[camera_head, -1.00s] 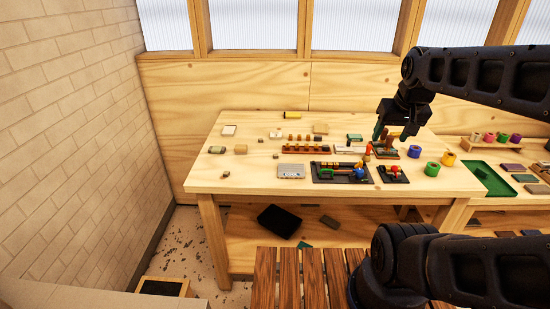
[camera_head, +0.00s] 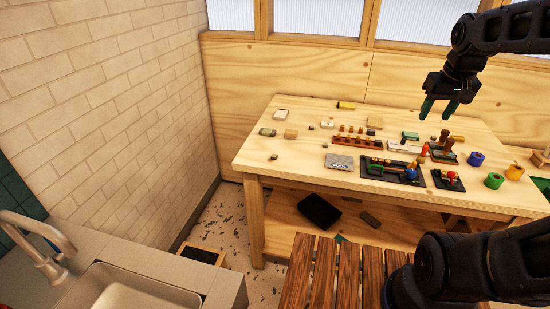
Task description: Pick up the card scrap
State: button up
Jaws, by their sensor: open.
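I cannot tell for sure which piece is the card scrap. A flat tan square (camera_head: 375,123) lies at the back middle of the wooden table (camera_head: 262,160), and a thicker tan piece (camera_head: 291,134) lies near its left side. A pale flat piece (camera_head: 281,115) lies at the back left. My gripper (camera_head: 437,108) is in the air over the right part of the table, fingers pointing down. Its two dark green fingers are apart with nothing between them.
Black trays with coloured parts (camera_head: 393,169), a grey box (camera_head: 340,162) and a peg rack (camera_head: 356,140) crowd the table. Coloured rolls (camera_head: 494,180) stand at the right. A slatted wooden surface (camera_head: 325,275) is in front, and a sink (camera_head: 125,290) at lower left.

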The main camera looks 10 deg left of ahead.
jog(key=w+a+n+g, duration=0.2)
jog(key=w+a+n, duration=0.2)
jog(key=w+a, duration=0.65)
jog(key=n+g+h, duration=0.2)
jog(key=n+h, duration=0.3)
jog(key=n, duration=0.4)
send_over(274, 155)
jog(key=a, duration=0.4)
notch_tip(274, 155, down, 24)
jog(key=f, duration=0.1)
jog(key=shift+w+a+x, duration=0.1)
jog(key=shift+a+x, duration=0.05)
jog(key=shift+x, duration=2.15)
jog(key=shift+w+a+x, duration=0.15)
jog(key=shift+x, duration=2.15)
jog(key=shift+f, duration=0.15)
grip_shut()
